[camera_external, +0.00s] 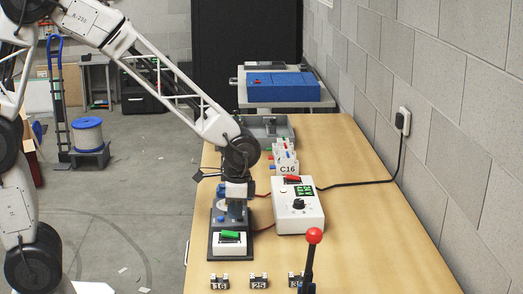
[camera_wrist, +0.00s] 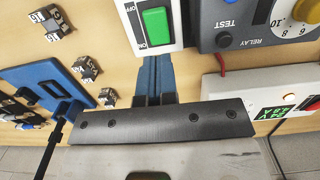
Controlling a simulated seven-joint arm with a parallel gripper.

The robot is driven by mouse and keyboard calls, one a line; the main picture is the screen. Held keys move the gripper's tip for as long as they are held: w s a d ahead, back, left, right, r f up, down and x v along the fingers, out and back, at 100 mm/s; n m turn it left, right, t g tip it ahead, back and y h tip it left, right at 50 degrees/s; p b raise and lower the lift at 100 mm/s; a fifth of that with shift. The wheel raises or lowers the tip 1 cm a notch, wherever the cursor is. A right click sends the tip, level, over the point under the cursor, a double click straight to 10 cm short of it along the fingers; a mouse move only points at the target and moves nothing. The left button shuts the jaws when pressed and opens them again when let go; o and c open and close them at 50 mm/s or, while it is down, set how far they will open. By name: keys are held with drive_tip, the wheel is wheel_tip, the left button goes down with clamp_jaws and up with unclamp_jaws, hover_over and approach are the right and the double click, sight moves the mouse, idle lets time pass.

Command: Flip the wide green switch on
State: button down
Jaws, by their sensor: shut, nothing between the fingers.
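The wide green switch (camera_external: 230,235) is a green rocker in a white housing at the front of a dark base. In the wrist view the green rocker (camera_wrist: 157,27) sits at the top centre, with small ON and OFF labels beside it; I cannot tell which way it is tilted. My gripper (camera_external: 237,212) is over the dark base, just behind the switch. In the wrist view the blue fingers of my gripper (camera_wrist: 155,60) are shut together and empty. Their tips appear close to the housing's edge; contact cannot be told.
A grey relay unit (camera_wrist: 225,20) with a blue TEST button and dial stands beside the switch. A white box (camera_external: 299,216) with green display, red switch and knob is to the right. A red-ball lever (camera_external: 314,236) and several numbered blocks (camera_external: 259,282) are in front.

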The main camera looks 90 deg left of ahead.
sight(237, 235)
wheel_tip(237, 235, up, 9)
drive_tip(key=shift+w, duration=0.4)
drive_tip(key=shift+r, duration=0.1)
drive_tip(key=s+d+r+t, duration=0.1)
drive_tip(key=s+d+r, duration=0.2)
drive_tip(key=s+d, duration=0.5)
drive_tip(key=s+d+r+t, duration=0.2)
drive_tip(key=s+d, duration=0.6)
drive_tip(key=s, duration=0.7)
drive_tip(key=shift+s+d+r+t, duration=0.2)
drive_tip(key=shift+d+r+t, duration=0.15)
drive_tip(key=shift+r, duration=0.55)
idle(1.8)
